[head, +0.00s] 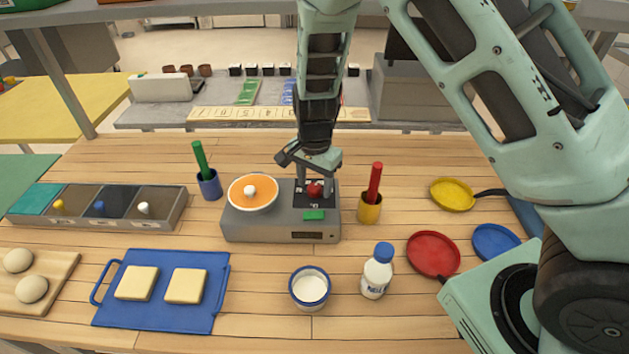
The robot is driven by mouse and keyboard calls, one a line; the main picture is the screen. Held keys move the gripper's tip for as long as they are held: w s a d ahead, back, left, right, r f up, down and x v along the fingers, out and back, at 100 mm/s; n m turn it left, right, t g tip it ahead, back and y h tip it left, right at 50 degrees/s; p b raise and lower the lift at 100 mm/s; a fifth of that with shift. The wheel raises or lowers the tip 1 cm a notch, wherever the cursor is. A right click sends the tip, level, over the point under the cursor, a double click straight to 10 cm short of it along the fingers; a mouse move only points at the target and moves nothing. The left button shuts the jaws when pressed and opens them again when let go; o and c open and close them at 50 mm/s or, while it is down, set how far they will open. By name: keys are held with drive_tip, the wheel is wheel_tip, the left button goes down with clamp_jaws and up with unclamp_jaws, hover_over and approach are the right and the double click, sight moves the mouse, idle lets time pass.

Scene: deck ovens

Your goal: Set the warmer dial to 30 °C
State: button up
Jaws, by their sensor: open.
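The warmer (262,227) is a low grey box in the middle of the wooden counter. An orange disc in a white rim (263,200) with a small white piece lies on its left half. The red warmer dial (315,189) sits on a black panel with white marks on the right half. My gripper (314,186) points down over this panel. It is open, with its fingers on either side of the dial; I cannot tell whether they touch it. The gripper partly hides the panel, and the marks are too small to read.
A blue cup (209,187) with a green stick stands left of the warmer. A yellow cup (370,211) with a red stick stands close on its right. A white bowl (310,300) and a blue-capped bottle (377,272) stand in front. Small pans lie further right.

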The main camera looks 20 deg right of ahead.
drive_tip(key=shift+f, duration=0.25)
drive_tip(key=c, duration=1)
